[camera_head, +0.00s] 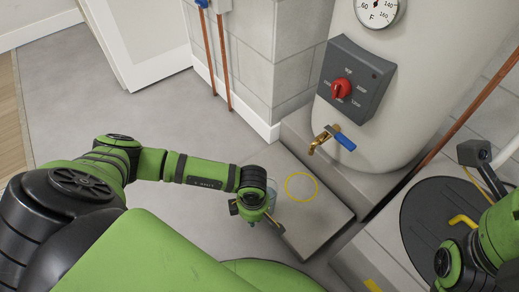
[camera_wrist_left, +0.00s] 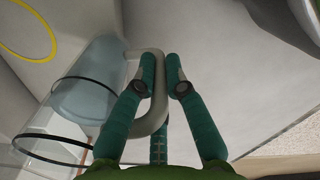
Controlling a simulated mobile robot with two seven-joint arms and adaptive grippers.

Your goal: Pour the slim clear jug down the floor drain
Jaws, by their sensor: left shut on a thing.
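The slim clear jug (camera_head: 272,192) is mostly hidden behind my left gripper in the head view, at the near left part of a grey slab. In the left wrist view the jug (camera_wrist_left: 92,82) shows as a pale bluish see-through body with dark bands. Its grey handle (camera_wrist_left: 154,110) passes between the green fingers of my left gripper (camera_wrist_left: 163,64), which is shut on it. I cannot tell whether the jug touches the slab. My right arm enters at the lower right, but I cannot make out its gripper. I cannot identify a floor drain.
A yellow ring (camera_head: 301,187) marks the grey slab (camera_head: 318,213). A brass tap (camera_head: 324,138) sticks out above it from the white tank (camera_head: 438,75). A black round cover (camera_head: 425,215) with a yellow handle lies at right. Floor at left is clear.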

